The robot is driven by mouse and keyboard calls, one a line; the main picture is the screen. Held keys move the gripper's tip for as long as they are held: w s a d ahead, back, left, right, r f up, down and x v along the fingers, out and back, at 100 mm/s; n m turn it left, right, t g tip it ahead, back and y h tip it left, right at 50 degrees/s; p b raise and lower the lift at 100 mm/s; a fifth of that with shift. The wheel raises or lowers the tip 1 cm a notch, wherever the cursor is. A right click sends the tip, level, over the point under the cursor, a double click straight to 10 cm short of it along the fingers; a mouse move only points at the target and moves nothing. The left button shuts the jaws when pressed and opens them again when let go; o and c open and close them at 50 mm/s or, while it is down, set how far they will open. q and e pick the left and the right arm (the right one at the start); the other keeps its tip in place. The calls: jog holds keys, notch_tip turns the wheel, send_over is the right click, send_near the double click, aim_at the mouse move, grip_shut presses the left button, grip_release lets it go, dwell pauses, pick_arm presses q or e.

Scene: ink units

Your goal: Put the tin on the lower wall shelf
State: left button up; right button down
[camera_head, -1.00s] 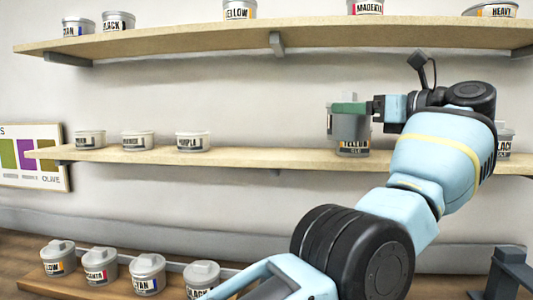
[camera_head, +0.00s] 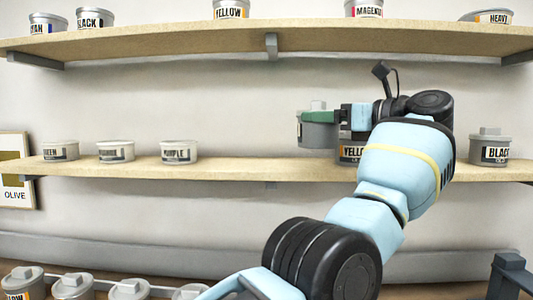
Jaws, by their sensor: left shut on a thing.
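My left gripper (camera_head: 320,117), with green fingers, is shut on a grey lidded tin (camera_head: 318,135). The tin is upright, and its label shows only as a sliver at its left edge. Its bottom appears slightly above the top of the lower wall shelf (camera_head: 235,172), in the gap between the purple tin (camera_head: 180,153) and a yellow-labelled tin (camera_head: 351,154). I cannot tell whether it is over the shelf or in front of it. The yellow-labelled tin stands on the shelf, partly hidden by my gripper and arm. My right gripper is not in view.
Two more tins (camera_head: 60,151) (camera_head: 115,152) stand left on the lower shelf, and a black-labelled tin (camera_head: 490,149) stands right. The upper shelf (camera_head: 180,41) holds several tins. More tins (camera_head: 72,286) stand at the bottom left. Shelf room is clear left of the held tin.

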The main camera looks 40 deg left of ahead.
pick_arm(q)
jog(key=shift+s+a+f, duration=0.1)
jog(key=shift+a, duration=0.4)
jog(key=s+a+f, duration=0.1)
jog(key=a, duration=0.3)
jog(key=s+a+f, duration=0.1)
jog(key=s+a, duration=0.1)
jog(key=a, duration=0.3)
jog(key=s+a+f, duration=0.1)
jog(key=a, duration=0.4)
jog(key=shift+s+a+f, duration=0.1)
jog(key=shift+s+f, duration=0.05)
jog(key=shift+f, duration=0.65)
jog(key=shift+f, duration=0.1)
jog(key=o, duration=1.3)
jog(key=shift+f, duration=0.1)
jog(key=shift+o, duration=0.2)
